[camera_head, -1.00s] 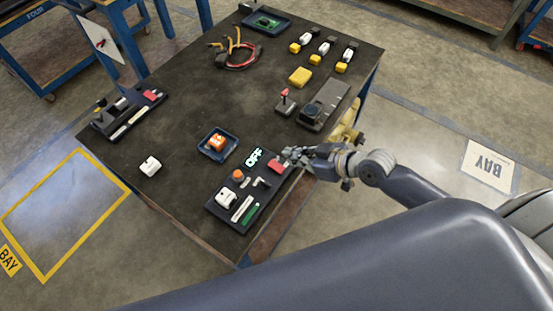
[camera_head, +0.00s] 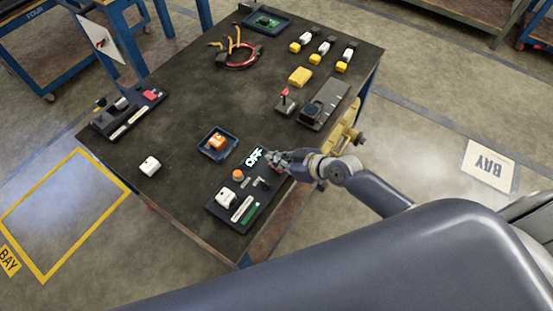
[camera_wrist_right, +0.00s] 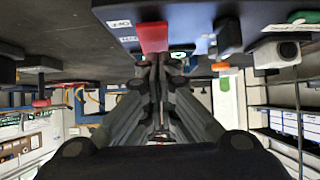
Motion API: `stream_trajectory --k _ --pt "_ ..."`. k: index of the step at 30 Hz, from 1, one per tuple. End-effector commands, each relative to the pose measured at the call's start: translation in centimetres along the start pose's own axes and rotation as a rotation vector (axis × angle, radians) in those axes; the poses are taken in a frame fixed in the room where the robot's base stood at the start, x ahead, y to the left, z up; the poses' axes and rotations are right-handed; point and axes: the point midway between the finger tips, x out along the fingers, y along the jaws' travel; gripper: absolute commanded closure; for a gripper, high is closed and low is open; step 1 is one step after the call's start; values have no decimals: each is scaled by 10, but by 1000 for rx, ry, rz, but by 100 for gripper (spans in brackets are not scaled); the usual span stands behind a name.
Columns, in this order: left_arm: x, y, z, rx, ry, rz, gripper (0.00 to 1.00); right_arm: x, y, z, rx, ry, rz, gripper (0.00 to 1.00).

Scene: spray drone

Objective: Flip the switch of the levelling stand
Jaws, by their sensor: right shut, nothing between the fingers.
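A dark board (camera_head: 216,209) lies near the table's front edge and bears a lit "OFF" sign (camera_head: 254,157); I take it for the levelling stand. In the right wrist view its red switch (camera_wrist_right: 153,37) stands out beside a white label (camera_wrist_right: 120,24). My left gripper is not in view.
The board also bears an orange knob (camera_head: 238,175), a white part (camera_head: 226,196) and a green strip (camera_head: 250,213). A blue tray (camera_head: 204,149) holds an orange part. A red-topped lever (camera_head: 284,96) and a grey device (camera_head: 326,104) stand behind my gripper. The middle of the table is clear.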

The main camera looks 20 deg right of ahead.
Motion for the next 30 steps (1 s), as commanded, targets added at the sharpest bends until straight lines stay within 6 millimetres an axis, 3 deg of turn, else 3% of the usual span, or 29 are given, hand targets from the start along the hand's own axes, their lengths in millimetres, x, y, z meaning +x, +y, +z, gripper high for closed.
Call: stream_trajectory --k 8,10,30 --pt "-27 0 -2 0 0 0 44 3 0 -5 0 -79 -1 100" --pt "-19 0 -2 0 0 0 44 7 0 3 0 -81 -1 100" --pt "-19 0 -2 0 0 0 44 -6 0 15 1 -83 -2 100"
